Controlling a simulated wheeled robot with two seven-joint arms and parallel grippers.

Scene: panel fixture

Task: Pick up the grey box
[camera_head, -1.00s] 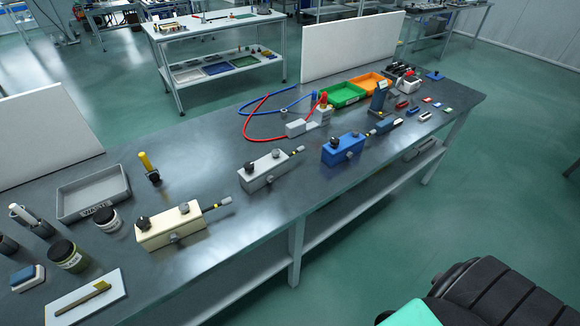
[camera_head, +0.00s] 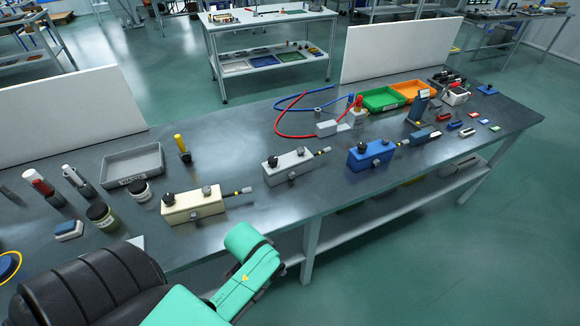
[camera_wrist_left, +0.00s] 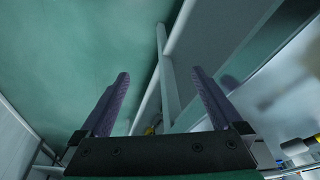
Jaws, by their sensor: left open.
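The grey box (camera_head: 288,167) has dark knobs on top and a short plug-like rod at its right end. It sits on the dark workbench (camera_head: 235,152), between a cream box (camera_head: 195,206) and a blue box (camera_head: 370,155) of similar shape. My left arm, teal and black, shows at the bottom left of the head view, in front of the bench edge. In the left wrist view, my left gripper (camera_wrist_left: 160,73) is open, with its two dark fingers apart and nothing between them. It is apart from the grey box, which I cannot make out in that view. My right gripper is not in view.
A grey tray (camera_head: 133,166), a yellow-handled tool (camera_head: 181,146) and dark jars (camera_head: 102,217) stand at the left. Red and blue hoses, a green bin (camera_head: 384,99) and an orange bin (camera_head: 412,91) lie behind. White panels (camera_head: 400,50) stand along the back edge. Bench around the grey box is clear.

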